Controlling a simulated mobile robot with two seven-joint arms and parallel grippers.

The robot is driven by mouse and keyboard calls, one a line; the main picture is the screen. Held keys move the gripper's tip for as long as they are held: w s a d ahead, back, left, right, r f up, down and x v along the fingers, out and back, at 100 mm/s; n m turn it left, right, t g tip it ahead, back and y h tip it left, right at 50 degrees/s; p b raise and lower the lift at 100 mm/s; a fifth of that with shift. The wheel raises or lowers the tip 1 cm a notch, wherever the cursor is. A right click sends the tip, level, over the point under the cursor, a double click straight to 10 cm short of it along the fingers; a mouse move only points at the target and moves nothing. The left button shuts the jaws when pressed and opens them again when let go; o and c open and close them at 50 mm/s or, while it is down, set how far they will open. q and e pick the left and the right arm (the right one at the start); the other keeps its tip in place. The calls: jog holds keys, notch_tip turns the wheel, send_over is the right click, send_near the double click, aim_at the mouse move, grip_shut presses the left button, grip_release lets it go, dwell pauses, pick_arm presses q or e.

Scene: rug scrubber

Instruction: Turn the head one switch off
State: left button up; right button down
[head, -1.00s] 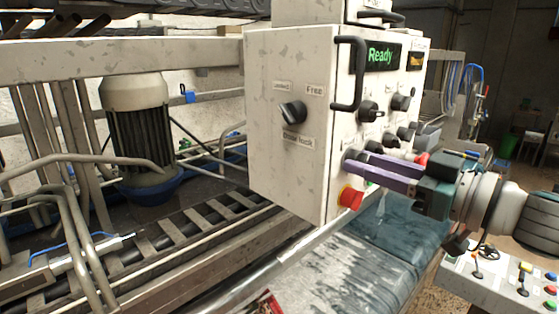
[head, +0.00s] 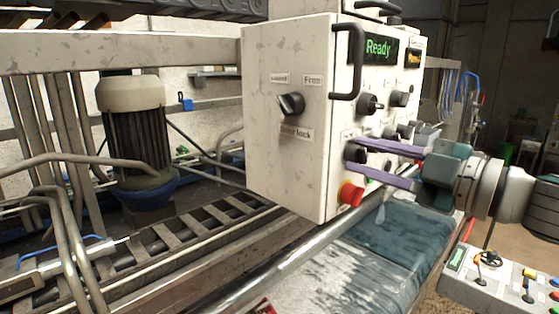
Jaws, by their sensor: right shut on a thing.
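The white control box (head: 290,180) carries several dark rotary switches on its front panel, seen at a steep angle. My right gripper (head: 350,151) comes in from the right, with its two purple fingers at the lower left of this panel. The fingers are shut on a dark switch knob (head: 357,153), which shows between their tips. The labels by the panel switches are too small to read, so I cannot tell which one is head one. The fingers hide part of the lower panel. My left gripper is out of view.
A red and yellow stop button (head: 350,195) sits just below the fingers. A black handle (head: 348,62) juts out beside the green "Ready" display (head: 381,48). A side switch (head: 291,104) is on the left face. A second control panel (head: 500,285) stands at lower right.

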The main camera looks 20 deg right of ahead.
jog(key=n+b, duration=0.1)
jog(key=n, duration=0.2)
jog(key=shift+n+b, duration=0.35)
jog(key=shift+n, duration=0.25)
jog(key=c, duration=0.6)
grip_release()
